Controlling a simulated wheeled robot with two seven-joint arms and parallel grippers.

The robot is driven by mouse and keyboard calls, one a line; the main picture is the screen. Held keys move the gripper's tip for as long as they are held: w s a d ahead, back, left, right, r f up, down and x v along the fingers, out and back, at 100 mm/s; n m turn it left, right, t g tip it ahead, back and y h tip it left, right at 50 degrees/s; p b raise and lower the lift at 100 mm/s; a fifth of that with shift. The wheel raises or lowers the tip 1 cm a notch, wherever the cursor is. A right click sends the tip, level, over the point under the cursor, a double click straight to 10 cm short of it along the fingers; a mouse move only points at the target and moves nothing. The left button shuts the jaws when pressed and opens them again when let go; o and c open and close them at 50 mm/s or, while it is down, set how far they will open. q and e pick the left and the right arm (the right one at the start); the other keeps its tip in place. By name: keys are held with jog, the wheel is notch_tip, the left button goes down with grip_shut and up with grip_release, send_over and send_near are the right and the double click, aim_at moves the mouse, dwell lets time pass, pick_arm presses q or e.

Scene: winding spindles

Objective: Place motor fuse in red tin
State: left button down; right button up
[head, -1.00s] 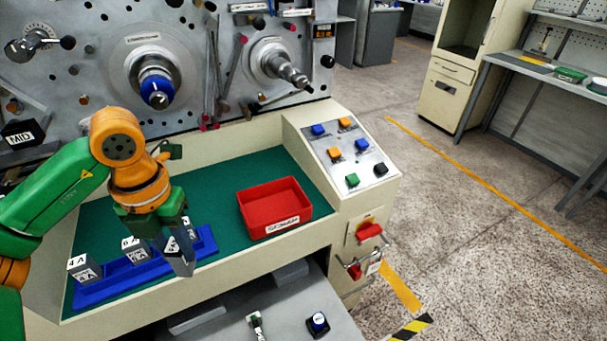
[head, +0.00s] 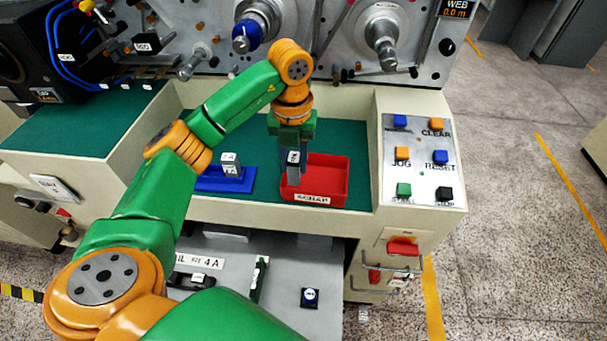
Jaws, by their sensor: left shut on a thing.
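My left gripper (head: 293,149) points down over the left part of the red tin (head: 319,196). It is shut on a small grey fuse (head: 293,162) with a white label too small to read. The fuse overlaps the left inside of the tin in the head view; I cannot tell whether its lower end touches the tin floor. The tin is an open rectangular tray with a label on its front, on the green mat. The blue rack (head: 235,185) stands left of it, holding another grey fuse (head: 231,164). My left arm hides the rack's left part. My right gripper is out of view.
The sloped button panel (head: 421,160) stands right of the tin. The machine face with its spindles (head: 384,38) rises behind the mat. A grey drawer surface (head: 235,285) with small parts lies below the front edge. Green mat (head: 356,140) is bare around the tin.

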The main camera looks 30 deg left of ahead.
pick_arm(q)
jog(key=shift+w+d+f+p, duration=0.35)
jog(key=shift+w+f, duration=0.05)
jog(key=shift+w, duration=0.05)
jog(key=shift+w+f, duration=0.1)
jog(key=shift+f, duration=0.1)
notch_tip(320, 180, down, 4)
jog(key=shift+w+r+p, duration=0.1)
jog(key=shift+r+p, duration=0.05)
jog(key=shift+p, duration=1)
jog(key=c, duration=0.6)
grip_release()
jog(key=shift+f, duration=0.2)
